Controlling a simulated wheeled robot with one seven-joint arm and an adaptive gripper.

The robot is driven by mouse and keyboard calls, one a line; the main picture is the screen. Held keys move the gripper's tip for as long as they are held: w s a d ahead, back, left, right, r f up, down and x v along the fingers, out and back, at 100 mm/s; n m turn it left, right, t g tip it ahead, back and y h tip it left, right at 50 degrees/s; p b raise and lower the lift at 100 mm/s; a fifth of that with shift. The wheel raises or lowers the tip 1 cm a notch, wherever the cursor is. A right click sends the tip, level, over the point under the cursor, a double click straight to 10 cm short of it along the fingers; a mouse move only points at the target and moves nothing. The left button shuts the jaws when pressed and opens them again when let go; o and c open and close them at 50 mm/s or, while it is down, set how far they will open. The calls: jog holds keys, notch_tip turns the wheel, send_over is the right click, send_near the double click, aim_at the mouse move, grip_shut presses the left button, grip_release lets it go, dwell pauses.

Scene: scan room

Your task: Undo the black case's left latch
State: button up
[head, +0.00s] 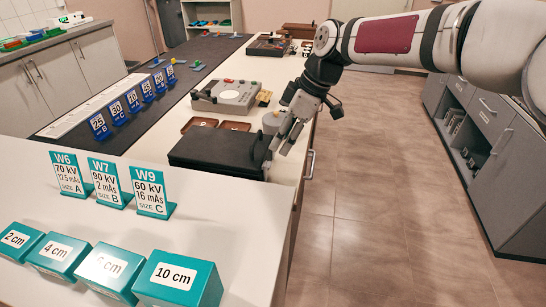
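The black case (212,148) lies flat with its lid down on the white counter, in the middle of the head view. My gripper (276,158) reaches down from the upper right to the case's right-hand side. Its fingertips are at or very near the case's edge there; I cannot tell whether they touch it. The fingers overlap in this view, so their opening is unclear. I cannot make out the left latch; the side of the case by the gripper is partly hidden.
Teal size boxes (178,278) and teal-based cards (152,191) stand in front of the case. Brown trays (199,124) and a grey device (224,97) lie behind it. Blue number cards (132,100) stand to the left. The floor (375,200) on the right is clear.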

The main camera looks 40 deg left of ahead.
aim_at(269, 164)
jog(key=x, duration=0.7)
jog(key=shift+f, duration=0.3)
grip_shut()
